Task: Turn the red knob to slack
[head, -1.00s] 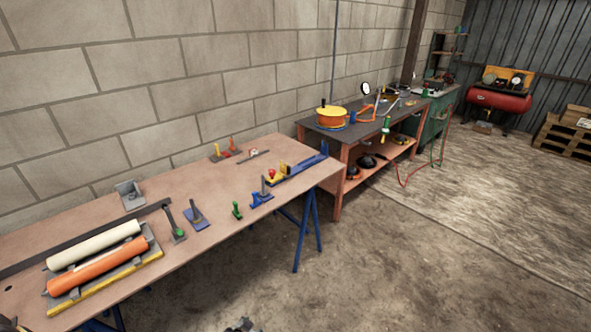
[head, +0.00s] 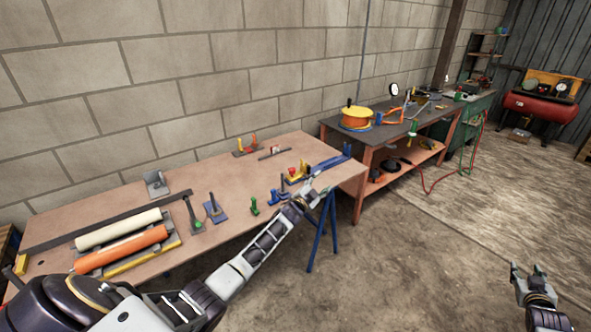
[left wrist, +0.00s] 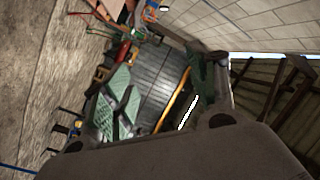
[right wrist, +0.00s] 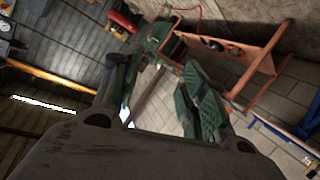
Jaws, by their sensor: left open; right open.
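My left gripper (head: 319,186) is open and empty at the bench's front edge, to the right of and nearer than the knob. Whether it is over the bench top is hard to tell. The left wrist view shows its spread fingers (left wrist: 158,88) but not the knob. My right gripper (head: 527,269) is open and empty over the floor at far right; its fingers (right wrist: 160,85) also show spread in the right wrist view.
The bench (head: 130,197) also holds an orange roller (head: 122,250), a white roller (head: 118,229), a green-handled tool (head: 254,206) and a blue clamp (head: 279,195) left of my left gripper. A second table (head: 375,133) stands behind right. Floor at right is clear.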

